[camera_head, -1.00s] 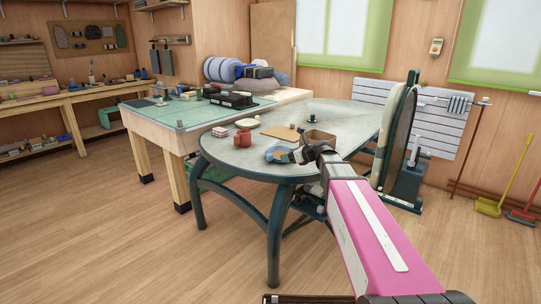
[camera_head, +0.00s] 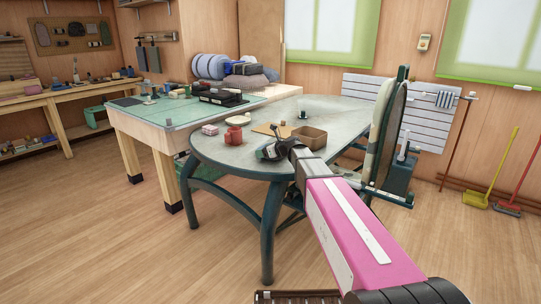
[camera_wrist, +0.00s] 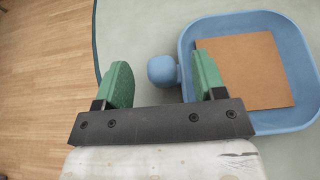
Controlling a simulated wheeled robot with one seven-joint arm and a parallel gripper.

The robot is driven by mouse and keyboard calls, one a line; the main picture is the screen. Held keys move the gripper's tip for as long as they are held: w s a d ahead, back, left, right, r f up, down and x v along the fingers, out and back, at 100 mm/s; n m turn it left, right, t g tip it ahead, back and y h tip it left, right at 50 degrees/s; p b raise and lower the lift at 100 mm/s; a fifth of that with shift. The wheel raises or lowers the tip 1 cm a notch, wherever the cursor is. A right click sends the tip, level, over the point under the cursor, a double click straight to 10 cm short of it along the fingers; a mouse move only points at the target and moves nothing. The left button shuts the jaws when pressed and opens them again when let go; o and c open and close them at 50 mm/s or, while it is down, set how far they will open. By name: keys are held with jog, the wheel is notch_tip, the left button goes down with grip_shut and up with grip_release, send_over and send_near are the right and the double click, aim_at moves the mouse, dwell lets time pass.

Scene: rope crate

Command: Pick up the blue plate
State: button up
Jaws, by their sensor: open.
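The blue plate (camera_wrist: 278,128) lies on the table in the wrist view. It is square with rounded corners, a raised rim and a round blue knob (camera_wrist: 162,70) on its left side. A flat brown square (camera_wrist: 245,72) lies inside it. My gripper (camera_wrist: 162,61) is open, with its green fingers apart. In the picture the knob shows between the fingers, and the right finger overlaps the plate's left rim; I cannot tell if they touch. In the head view my gripper (camera_head: 270,151) is low over the table's near edge and hides most of the plate.
On the round table (camera_head: 215,150) stand a red mug (camera_head: 233,136), a pink block (camera_head: 210,130), a pale round dish (camera_head: 237,121), a brown board (camera_head: 270,129), an open cardboard box (camera_head: 309,138) and a dark cup (camera_head: 303,114). A chair-like upright piece (camera_head: 385,130) is at right.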

jog(key=shift+x, duration=1.05)
jog(key=shift+d, duration=0.1)
jog(key=c, duration=1)
jog(key=shift+r, duration=0.1)
jog(key=shift+c, duration=0.2)
jog(key=shift+r, duration=0.55)
notch_tip(320, 180, up, 3)
jog(key=shift+f, duration=0.2)
jog(key=s+a+r, duration=0.7)
jog(key=s+a, duration=0.1)
jog(key=shift+s, duration=0.3)
